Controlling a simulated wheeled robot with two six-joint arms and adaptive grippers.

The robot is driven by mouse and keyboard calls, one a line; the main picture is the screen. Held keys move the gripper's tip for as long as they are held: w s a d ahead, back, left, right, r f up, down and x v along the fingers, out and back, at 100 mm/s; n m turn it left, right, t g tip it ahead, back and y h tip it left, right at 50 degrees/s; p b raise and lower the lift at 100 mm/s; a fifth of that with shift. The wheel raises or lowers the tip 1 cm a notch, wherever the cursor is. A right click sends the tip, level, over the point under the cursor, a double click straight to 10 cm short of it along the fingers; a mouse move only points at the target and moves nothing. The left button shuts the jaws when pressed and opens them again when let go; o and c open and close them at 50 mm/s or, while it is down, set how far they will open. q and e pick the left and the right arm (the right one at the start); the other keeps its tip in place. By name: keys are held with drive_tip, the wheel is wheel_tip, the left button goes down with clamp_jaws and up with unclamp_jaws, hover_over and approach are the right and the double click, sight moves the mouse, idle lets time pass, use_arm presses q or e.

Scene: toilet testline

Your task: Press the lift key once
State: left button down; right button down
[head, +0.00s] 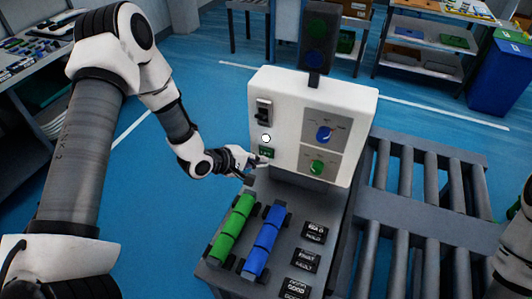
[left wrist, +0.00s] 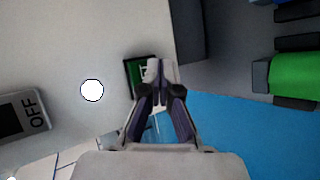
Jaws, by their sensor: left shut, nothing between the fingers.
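The white control box (head: 350,110) stands on the grey console. A small green key in a dark frame (head: 266,150) sits low on its left side, under a round white button (head: 266,138). I cannot read its marking, so I cannot confirm it is the lift key. My left gripper (head: 260,161) is shut and empty, with its tips at the box face by the green key's lower edge. In the left wrist view the closed fingertips (left wrist: 155,70) partly cover the green key (left wrist: 137,75). I cannot tell whether they touch it. My right gripper is out of view.
A switch marked OFF (left wrist: 28,115) is above the white button. Blue (head: 323,133) and green (head: 317,167) knobs are on the box's right. Green (head: 234,228) and blue (head: 264,242) rollers and black labelled keys (head: 314,232) are on the console. A roller conveyor (head: 420,210) is at right.

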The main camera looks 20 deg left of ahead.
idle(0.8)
use_arm(q)
drive_tip(key=shift+w, duration=0.35)
